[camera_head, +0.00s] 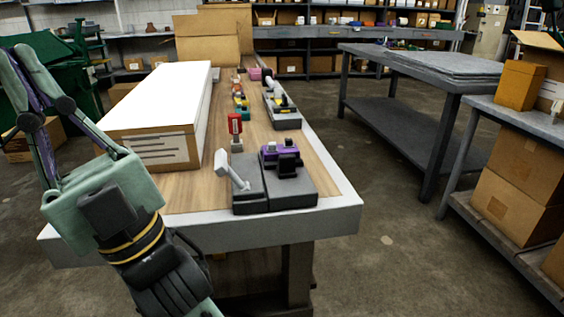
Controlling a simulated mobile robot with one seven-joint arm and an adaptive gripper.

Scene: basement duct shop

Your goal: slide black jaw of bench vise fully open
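A small bench vise (283,160), with a purple body and black jaw parts, stands on a dark grey base (292,193) near the front right of the wooden workbench (190,192). The gap between its jaws is too small to make out. A pale grey T-shaped handle (231,172) leans at the base's left side; I cannot tell whether it is attached. My gripper (18,58), pale green with dark purple inner faces, points up and left at the left edge, well apart from the vise. Its fingertips look close together, but any gap is unclear. It touches nothing visible.
A long white-topped cardboard box (155,110) lies on the bench left of the vise. A red tool (235,127) stands behind the vise. A grey tray (283,114) lies farther back. A grey table (420,68) stands right, with open floor (385,195) between.

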